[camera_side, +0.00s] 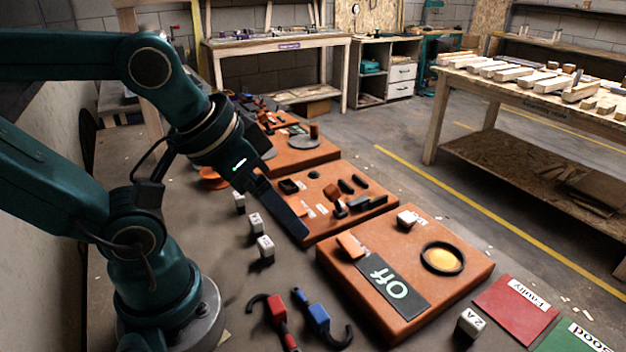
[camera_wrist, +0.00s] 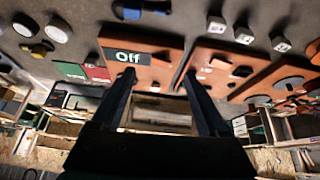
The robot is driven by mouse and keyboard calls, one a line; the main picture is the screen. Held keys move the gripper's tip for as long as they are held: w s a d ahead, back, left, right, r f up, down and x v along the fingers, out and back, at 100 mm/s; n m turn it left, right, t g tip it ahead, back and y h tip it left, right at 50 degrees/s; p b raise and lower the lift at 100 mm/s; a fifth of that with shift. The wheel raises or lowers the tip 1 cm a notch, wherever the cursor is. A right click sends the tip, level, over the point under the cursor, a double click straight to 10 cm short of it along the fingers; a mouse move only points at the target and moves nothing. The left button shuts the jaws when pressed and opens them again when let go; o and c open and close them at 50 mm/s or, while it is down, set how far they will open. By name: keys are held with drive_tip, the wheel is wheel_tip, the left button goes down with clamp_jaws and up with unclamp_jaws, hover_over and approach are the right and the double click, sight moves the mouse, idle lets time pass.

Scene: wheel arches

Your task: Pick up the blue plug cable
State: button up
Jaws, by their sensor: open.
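The blue plug cable (camera_side: 318,314) lies on the grey bench top at the bottom of the side view, with a blue plug body and a black curved cable end. A blue piece that looks like it shows at the top edge of the wrist view (camera_wrist: 153,8), partly cut off.
A red plug cable (camera_side: 277,309) lies just left of the blue one. The orange "Off" panel (camera_side: 460,285) stands to the right. White cubes (camera_side: 265,247) sit on the bench behind. A red "Faulty" mat (camera_side: 508,309) and green mat (camera_side: 572,338) lie at right.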

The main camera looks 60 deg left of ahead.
drive_tip(key=g, duration=0.6)
hover_over(317, 313)
drive_tip(key=shift+m, duration=0.3)
wheel_tip(317, 313, down, 9)
drive_tip(key=shift+f, duration=0.1)
drive_tip(key=shift+s+f, duration=0.1)
drive_tip(key=shift+f, duration=2.55)
clamp_jaws()
